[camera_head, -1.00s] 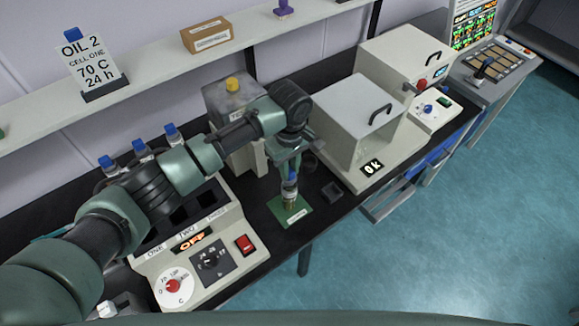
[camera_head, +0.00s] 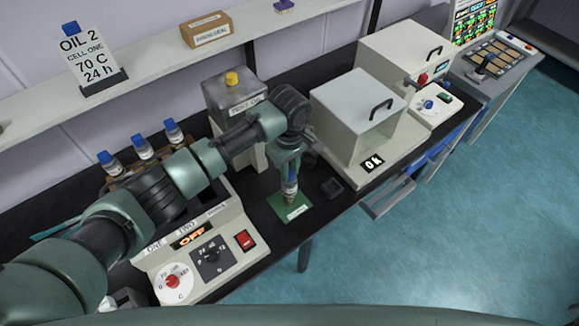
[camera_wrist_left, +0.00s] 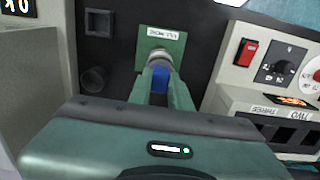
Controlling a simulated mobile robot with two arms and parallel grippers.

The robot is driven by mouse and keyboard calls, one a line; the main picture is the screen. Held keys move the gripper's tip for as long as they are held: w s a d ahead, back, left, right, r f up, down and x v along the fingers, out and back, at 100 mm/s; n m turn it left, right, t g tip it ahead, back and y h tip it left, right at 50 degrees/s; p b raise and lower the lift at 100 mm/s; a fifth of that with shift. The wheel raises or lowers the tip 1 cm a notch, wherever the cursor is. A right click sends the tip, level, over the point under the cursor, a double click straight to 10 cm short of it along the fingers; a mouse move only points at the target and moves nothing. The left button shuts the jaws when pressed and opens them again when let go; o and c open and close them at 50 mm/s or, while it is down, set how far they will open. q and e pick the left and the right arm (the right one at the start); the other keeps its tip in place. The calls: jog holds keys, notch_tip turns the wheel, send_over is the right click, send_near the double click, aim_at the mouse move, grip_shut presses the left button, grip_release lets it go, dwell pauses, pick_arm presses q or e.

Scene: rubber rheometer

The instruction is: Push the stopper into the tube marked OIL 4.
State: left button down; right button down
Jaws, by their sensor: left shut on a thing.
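My left gripper (camera_head: 289,183) points down over the green mat (camera_head: 303,214). It is shut on a blue-topped tube (camera_head: 290,198) at the mat's back part. In the left wrist view the blue stopper (camera_wrist_left: 161,80) sits between my two fingers (camera_wrist_left: 160,84), with a bit of the tube (camera_wrist_left: 158,55) beyond it. The tube is roughly upright; I cannot tell whether its bottom touches the mat. How deep the stopper sits and the tube's marking are hidden or too small to read. My right gripper is not in view.
Several blue-stoppered tubes (camera_head: 171,130) stand in a rack at the left. The heater block (camera_head: 200,265) with its red switch (camera_head: 245,240) is left of the mat. A small dark square holder (camera_head: 332,188) and a white cabinet (camera_head: 355,115) are to the right. The bench's front edge is close.

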pick_arm(q)
jog(key=shift+f, duration=0.3)
jog(key=c, duration=1.2)
grip_release()
jog(key=shift+c, duration=0.2)
jog(key=shift+r+p, duration=1.1)
jog(key=shift+r, duration=1.9)
